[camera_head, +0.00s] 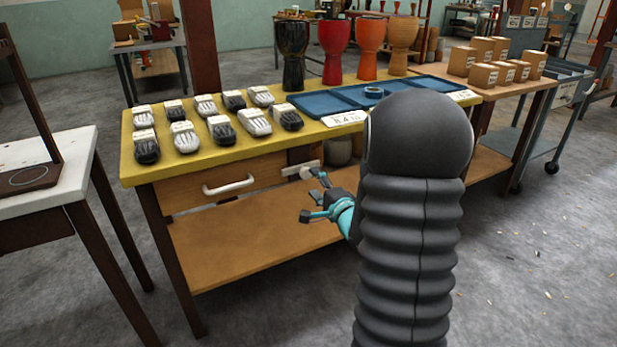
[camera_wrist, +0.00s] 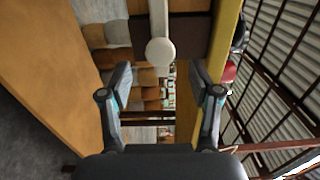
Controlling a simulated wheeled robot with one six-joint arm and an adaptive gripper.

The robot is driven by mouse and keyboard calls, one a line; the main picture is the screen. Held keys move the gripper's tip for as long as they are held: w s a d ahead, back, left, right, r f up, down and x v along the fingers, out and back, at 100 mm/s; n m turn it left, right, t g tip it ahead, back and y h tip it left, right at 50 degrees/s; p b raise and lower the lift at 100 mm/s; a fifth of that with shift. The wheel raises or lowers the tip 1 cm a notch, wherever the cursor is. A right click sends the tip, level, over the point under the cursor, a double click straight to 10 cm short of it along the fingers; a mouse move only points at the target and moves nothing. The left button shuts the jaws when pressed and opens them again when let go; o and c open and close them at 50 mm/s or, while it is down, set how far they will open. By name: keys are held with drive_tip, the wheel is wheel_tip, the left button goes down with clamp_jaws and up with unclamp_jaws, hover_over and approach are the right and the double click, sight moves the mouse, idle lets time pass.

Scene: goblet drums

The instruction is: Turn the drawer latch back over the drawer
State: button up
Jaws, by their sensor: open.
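The wooden drawer (camera_head: 225,182) sits under the yellow tabletop, with a white bar handle (camera_head: 228,185) on its front; the drawer looks shut. The pale latch (camera_head: 300,170) lies roughly level on the frame at the drawer's right end. In the wrist view the latch bar (camera_wrist: 158,14) runs down from the top edge to a round pale knob (camera_wrist: 160,51). My gripper (camera_head: 313,196) is close in front of the latch, to its lower right. In the wrist view my gripper (camera_wrist: 162,80) is open, with the knob ahead of the gap between its fingertips. No contact shows.
The yellow table (camera_head: 200,160) carries several pale and dark hand-shaped items, blue trays (camera_head: 335,103) and goblet drums (camera_head: 333,50). A wooden lower shelf (camera_head: 260,235) lies beneath the drawer. Boxes stand on the right-hand bench. My arm hides part of the table's right side.

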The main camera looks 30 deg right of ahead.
drive_tip(key=s, duration=0.6)
idle(0.5)
drive_tip(key=s+d+f+n+g+h, duration=0.35)
drive_tip(key=d+f+g, duration=0.2)
drive_tip(key=f, duration=0.45)
drive_tip(key=s+f+n+g, duration=0.2)
drive_tip(key=s+n+g, duration=0.3)
drive_tip(key=s+g, duration=0.15)
drive_tip(key=s+a+r+n+y, duration=0.1)
drive_tip(key=s+a+r+n, duration=0.2)
drive_tip(key=s+a+r, duration=0.2)
drive_tip(key=s+a+r+n+y, duration=0.1)
drive_tip(key=s+a+r+n, duration=0.2)
drive_tip(key=a, duration=0.8)
drive_tip(key=s+a+r+n+y, duration=0.1)
drive_tip(key=s+a+r+n, duration=0.2)
drive_tip(key=s+a+r, duration=0.5)
drive_tip(key=shift+a+r, duration=0.55)
drive_tip(key=shift+r, duration=0.3)
